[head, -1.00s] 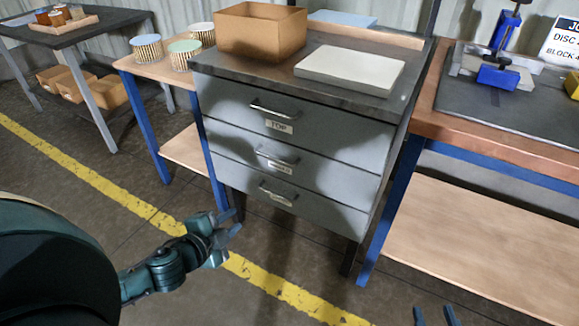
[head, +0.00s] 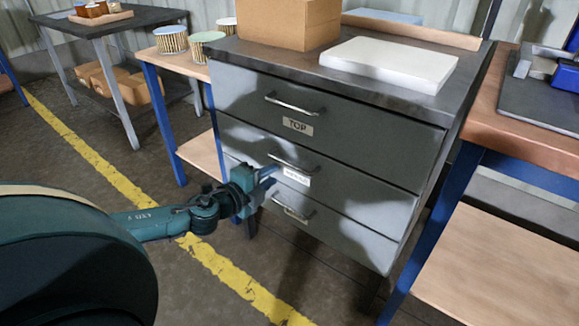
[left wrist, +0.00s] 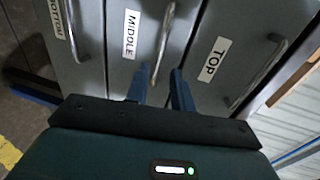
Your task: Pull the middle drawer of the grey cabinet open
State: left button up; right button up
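The grey cabinet (head: 330,105) stands ahead with its drawers labelled TOP, MIDDLE and BOTTOM, all shut. The middle drawer (head: 365,190) has a bar handle (head: 293,163) above its label, which my left gripper partly covers in the head view. My left gripper (head: 270,177) is in front of the left part of the middle drawer. In the left wrist view, its two fingers (left wrist: 160,72) are apart, with the middle handle (left wrist: 165,40) running between and beyond their tips. I cannot tell whether they touch it. My right gripper is out of view.
The top handle (head: 290,104) and bottom handle (head: 292,213) stick out above and below. A cardboard box (head: 290,25) and a white slab (head: 390,63) lie on the cabinet. A wooden bench (head: 520,262) stands close on the right. Floor in front is clear.

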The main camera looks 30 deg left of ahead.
aim_at(289, 165)
pick_arm(q)
jog(key=b+x, duration=0.1)
jog(key=x, duration=0.7)
jog(key=shift+w, duration=0.25)
jog(key=shift+c, duration=0.5)
grip_shut()
